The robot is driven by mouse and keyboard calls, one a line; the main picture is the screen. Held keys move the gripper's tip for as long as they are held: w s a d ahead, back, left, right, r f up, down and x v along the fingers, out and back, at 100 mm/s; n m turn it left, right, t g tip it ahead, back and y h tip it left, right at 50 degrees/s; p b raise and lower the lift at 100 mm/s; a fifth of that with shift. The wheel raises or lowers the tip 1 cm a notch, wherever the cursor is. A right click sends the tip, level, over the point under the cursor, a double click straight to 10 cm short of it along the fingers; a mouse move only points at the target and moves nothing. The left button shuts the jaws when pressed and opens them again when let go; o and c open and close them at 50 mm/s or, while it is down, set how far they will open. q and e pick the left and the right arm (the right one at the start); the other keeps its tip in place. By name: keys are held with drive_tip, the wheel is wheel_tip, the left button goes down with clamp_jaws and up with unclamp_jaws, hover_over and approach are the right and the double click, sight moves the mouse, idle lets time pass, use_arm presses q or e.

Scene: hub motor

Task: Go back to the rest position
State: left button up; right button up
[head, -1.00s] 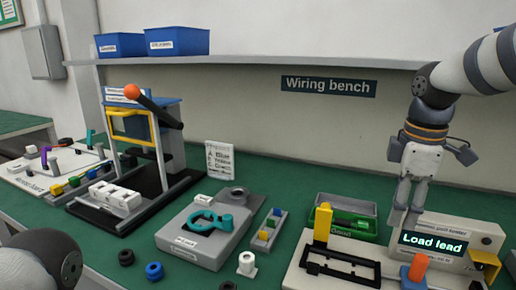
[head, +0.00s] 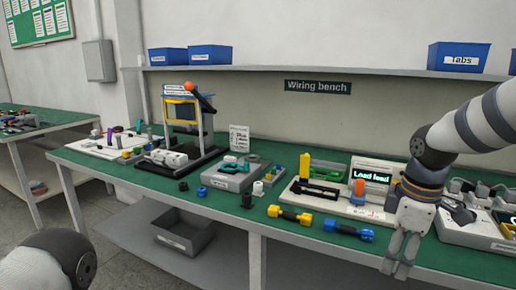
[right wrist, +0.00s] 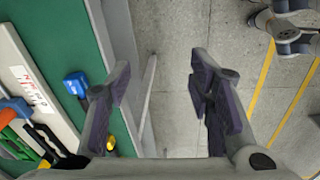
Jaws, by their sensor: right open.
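My right gripper (head: 401,268) hangs fingers-down at the front edge of the wiring bench (head: 130,178), on the right of the head view. In the right wrist view its two fingers (right wrist: 160,100) are spread apart with nothing between them; floor shows below. The load-lead station (head: 318,204), with its lit "Load lead" screen (head: 371,176), stands on the bench to the left of and behind the gripper. My left arm shows only as a rounded link at the lower left; its gripper is out of view.
A blue dumbbell-shaped tool (head: 348,231) and a yellow one (head: 289,215) lie near the bench's front edge, left of the gripper. A grey bin (head: 184,232) sits on the lower shelf. Blue bins (head: 458,57) stand on the upper shelf. Open floor lies before the bench.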

wheel_tip(320, 180, down, 13)
drive_tip(key=s+a+m+g, duration=0.1)
drive_tip(key=s+a+m, duration=0.1)
drive_tip(key=s+a, duration=0.1)
drive_tip(key=s+a+f+m+g+y, duration=0.1)
drive_tip(key=s+a+f+m, duration=0.15)
drive_tip(key=s+f, duration=0.75)
use_arm(q)
drive_tip(key=shift+w, duration=0.95)
use_arm(e)
drive_tip(key=s+f+m, duration=0.2)
drive_tip(key=s+m, duration=0.1)
drive_tip(key=s, duration=0.9)
drive_tip(key=s+d+f+m+g+h, duration=0.1)
drive_tip(key=s+f+m, duration=0.2)
drive_tip(key=s, duration=1)
drive_tip(key=shift+d+m, duration=0.2)
drive_tip(key=shift+m, duration=0.55)
drive_tip(key=shift+f, duration=0.1)
